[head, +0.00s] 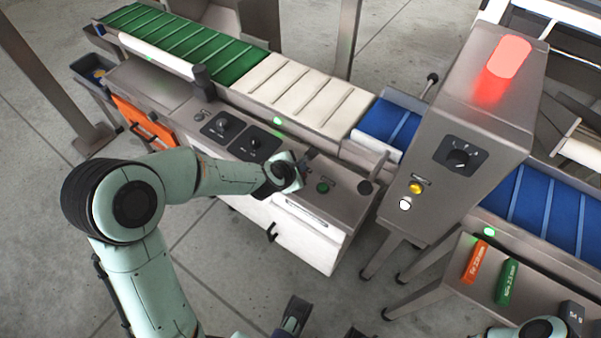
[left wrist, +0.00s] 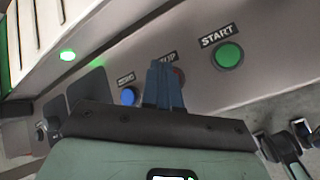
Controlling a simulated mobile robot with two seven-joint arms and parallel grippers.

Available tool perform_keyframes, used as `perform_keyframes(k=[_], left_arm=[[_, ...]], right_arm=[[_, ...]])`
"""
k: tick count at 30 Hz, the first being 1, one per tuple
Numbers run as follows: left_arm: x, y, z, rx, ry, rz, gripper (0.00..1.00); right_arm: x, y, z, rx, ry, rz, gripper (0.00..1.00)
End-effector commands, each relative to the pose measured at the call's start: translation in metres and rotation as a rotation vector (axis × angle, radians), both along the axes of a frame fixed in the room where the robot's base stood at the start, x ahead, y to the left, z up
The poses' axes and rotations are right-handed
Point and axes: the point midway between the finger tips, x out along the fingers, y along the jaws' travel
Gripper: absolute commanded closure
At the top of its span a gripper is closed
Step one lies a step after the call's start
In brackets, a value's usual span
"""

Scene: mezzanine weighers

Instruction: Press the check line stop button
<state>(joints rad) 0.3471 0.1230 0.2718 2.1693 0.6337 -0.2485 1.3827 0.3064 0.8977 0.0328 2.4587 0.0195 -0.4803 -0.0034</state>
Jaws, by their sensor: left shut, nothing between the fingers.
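The check line panel shows in the left wrist view with a green START button (left wrist: 229,55), a blue button (left wrist: 128,96) and, between them, a stop button (left wrist: 180,76) of dark red. In the head view my left gripper (head: 304,160) is over the panel, left of the green START button (head: 322,187). Dark parts at the bottom edge may be my right gripper.
A conveyor with green (head: 190,45), white (head: 300,90) and blue belts runs behind the panel. A grey cabinet (head: 470,120) with a lit red lamp (head: 508,57), a knob and yellow and white buttons stands to the right. A dark post (head: 201,78) rises left of the panel.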

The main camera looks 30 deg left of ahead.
Motion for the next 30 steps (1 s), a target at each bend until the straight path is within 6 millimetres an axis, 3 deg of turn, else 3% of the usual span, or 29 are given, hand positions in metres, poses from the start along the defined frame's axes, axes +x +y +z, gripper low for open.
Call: perform_keyframes(k=[19, 30], left_arm=[[0.0, 0.0, 0.0, 0.0, 0.0, 0.0, 1.0], [0.0, 0.0, -0.01, 0.0, 0.0, 0.0, 1.0]], right_arm=[[0.0, 0.0, 0.0, 0.0, 0.0, 0.0, 0.48], [-0.001, 0.0, -0.012, 0.0, 0.003, 0.0, 0.48]])
